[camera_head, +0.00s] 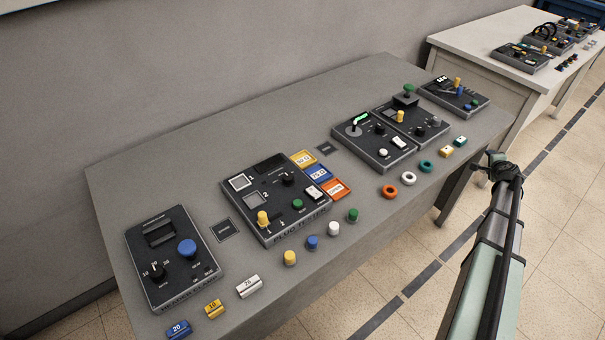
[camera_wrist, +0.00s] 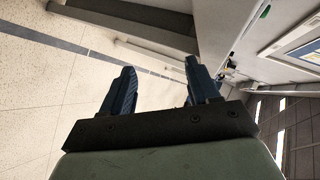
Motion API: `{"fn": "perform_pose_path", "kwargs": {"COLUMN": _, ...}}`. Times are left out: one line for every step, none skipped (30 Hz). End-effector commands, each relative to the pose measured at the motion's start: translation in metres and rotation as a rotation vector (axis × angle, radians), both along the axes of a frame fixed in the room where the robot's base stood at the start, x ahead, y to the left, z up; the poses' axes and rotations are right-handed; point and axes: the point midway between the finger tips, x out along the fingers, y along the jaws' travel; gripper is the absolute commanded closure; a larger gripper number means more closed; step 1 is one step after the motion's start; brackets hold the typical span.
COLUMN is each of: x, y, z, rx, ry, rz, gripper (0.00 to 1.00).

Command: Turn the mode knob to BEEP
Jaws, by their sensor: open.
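Several dark control panels lie on the grey table. Black knobs show on the left panel (camera_head: 172,258), the plug tester panel (camera_head: 290,200) and the panels further right. The black knob on the plug tester (camera_head: 287,179) and the one on the left panel (camera_head: 157,270) are clear to see. The BEEP label is too small to read, so I cannot tell which knob is the mode knob. My gripper (camera_wrist: 161,66) is open and empty in the wrist view, with floor and table legs beyond it. My arm's end is at the right in the head view, away from the panels, beyond the table's front edge.
Loose blocks, coloured pegs and rings (camera_head: 390,191) lie along the front edge of the table (camera_head: 250,120). Upright yellow and green handles rise from the right panels. A second table (camera_head: 480,45) with more panels stands at the back right. Tiled floor is clear in front.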

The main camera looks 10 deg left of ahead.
Motion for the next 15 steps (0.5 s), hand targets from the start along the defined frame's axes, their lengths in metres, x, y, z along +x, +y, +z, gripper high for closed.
{"fn": "perform_pose_path", "kwargs": {"x": 0.008, "y": -0.020, "z": 0.019, "rx": 0.004, "ry": -0.037, "rz": -0.033, "gripper": 0.40}}
{"fn": "perform_pose_path", "kwargs": {"x": 0.010, "y": -0.027, "z": 0.027, "rx": 0.006, "ry": -0.053, "rz": -0.047, "gripper": 0.40}}
{"fn": "perform_pose_path", "kwargs": {"x": 0.012, "y": -0.039, "z": 0.039, "rx": 0.011, "ry": -0.077, "rz": -0.069, "gripper": 0.40}}
{"fn": "perform_pose_path", "kwargs": {"x": 0.014, "y": -0.045, "z": 0.047, "rx": 0.013, "ry": -0.093, "rz": -0.081, "gripper": 0.40}}
{"fn": "perform_pose_path", "kwargs": {"x": 0.016, "y": -0.052, "z": 0.055, "rx": 0.016, "ry": -0.108, "rz": -0.093, "gripper": 0.40}}
{"fn": "perform_pose_path", "kwargs": {"x": 0.018, "y": -0.059, "z": 0.065, "rx": 0.017, "ry": -0.125, "rz": -0.107, "gripper": 0.40}}
{"fn": "perform_pose_path", "kwargs": {"x": 0.019, "y": -0.065, "z": 0.072, "rx": 0.018, "ry": -0.138, "rz": -0.117, "gripper": 0.40}}
{"fn": "perform_pose_path", "kwargs": {"x": 0.021, "y": -0.070, "z": 0.080, "rx": 0.019, "ry": -0.151, "rz": -0.125, "gripper": 0.40}}
{"fn": "perform_pose_path", "kwargs": {"x": 0.023, "y": -0.075, "z": 0.089, "rx": 0.021, "ry": -0.166, "rz": -0.134, "gripper": 0.40}}
{"fn": "perform_pose_path", "kwargs": {"x": 0.024, "y": -0.079, "z": 0.095, "rx": 0.022, "ry": -0.176, "rz": -0.140, "gripper": 0.40}}
{"fn": "perform_pose_path", "kwargs": {"x": 0.026, "y": -0.081, "z": 0.101, "rx": 0.022, "ry": -0.184, "rz": -0.143, "gripper": 0.40}}
{"fn": "perform_pose_path", "kwargs": {"x": 0.028, "y": -0.084, "z": 0.111, "rx": 0.022, "ry": -0.195, "rz": -0.148, "gripper": 0.40}}
{"fn": "perform_pose_path", "kwargs": {"x": 0.030, "y": -0.084, "z": 0.117, "rx": 0.020, "ry": -0.202, "rz": -0.146, "gripper": 0.40}}
{"fn": "perform_pose_path", "kwargs": {"x": 0.032, "y": -0.084, "z": 0.123, "rx": 0.019, "ry": -0.208, "rz": -0.146, "gripper": 0.40}}
{"fn": "perform_pose_path", "kwargs": {"x": 0.035, "y": -0.081, "z": 0.130, "rx": 0.016, "ry": -0.212, "rz": -0.137, "gripper": 0.40}}
